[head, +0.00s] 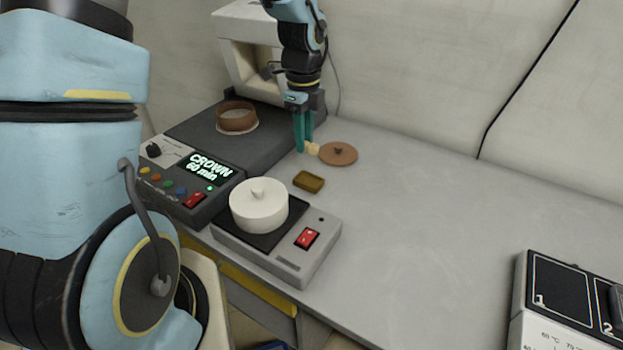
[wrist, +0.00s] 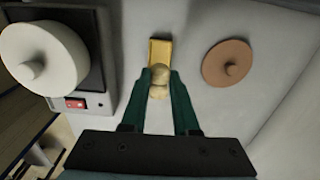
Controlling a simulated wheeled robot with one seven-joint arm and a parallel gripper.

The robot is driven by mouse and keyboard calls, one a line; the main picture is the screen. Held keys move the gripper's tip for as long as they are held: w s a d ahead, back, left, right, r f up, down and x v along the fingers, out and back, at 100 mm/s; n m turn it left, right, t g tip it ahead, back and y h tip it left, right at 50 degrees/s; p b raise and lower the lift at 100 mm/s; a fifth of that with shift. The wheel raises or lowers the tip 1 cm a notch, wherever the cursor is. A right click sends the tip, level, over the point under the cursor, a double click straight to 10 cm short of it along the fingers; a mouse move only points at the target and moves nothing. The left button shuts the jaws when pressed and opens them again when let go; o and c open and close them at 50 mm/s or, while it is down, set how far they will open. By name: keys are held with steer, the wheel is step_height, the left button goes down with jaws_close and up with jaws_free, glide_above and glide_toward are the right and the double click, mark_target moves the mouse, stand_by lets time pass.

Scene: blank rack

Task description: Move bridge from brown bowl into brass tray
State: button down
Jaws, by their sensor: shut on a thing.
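My gripper (head: 304,148) has green fingers and is shut on the bridge (head: 313,149), a small cream piece. In the wrist view the bridge (wrist: 158,92) sits between the fingertips, with a cream part showing beyond them near the tray's close end. The brass tray (head: 309,181) is small and rectangular, on the bench just in front of the gripper; it also shows in the wrist view (wrist: 160,52). The bridge appears held above the bench; its exact height is hard to tell. The brown bowl (head: 237,116) stands on the grey furnace platform at the left.
A brown lid (head: 338,153) with a knob lies right of the gripper. A white lidded pot (head: 259,205) stands on a hot plate with a red switch (head: 307,238) in front. A two-place heater (head: 565,300) is at the lower right. The bench's middle right is clear.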

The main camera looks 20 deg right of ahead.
mark_target(304, 182)
step_height(304, 182, down, 9)
steer(key=shift+p, duration=0.85)
steer(key=shift+f, duration=0.15)
steer(key=shift+s+a+f, duration=0.1)
steer(key=shift+s+a+f+b, duration=0.15)
steer(key=shift+f+b, duration=0.35)
steer(key=shift+f, duration=0.15)
steer(key=c, duration=0.8)
jaws_free()
steer(key=shift+c, duration=0.2)
steer(key=shift+o, duration=0.8)
steer(key=shift+r, duration=0.1)
steer(key=shift+w+r, duration=0.2)
steer(key=shift+r, duration=0.4)
step_height(304, 182, up, 12)
steer(key=shift+r+b, duration=0.1)
steer(key=shift+b, duration=0.55)
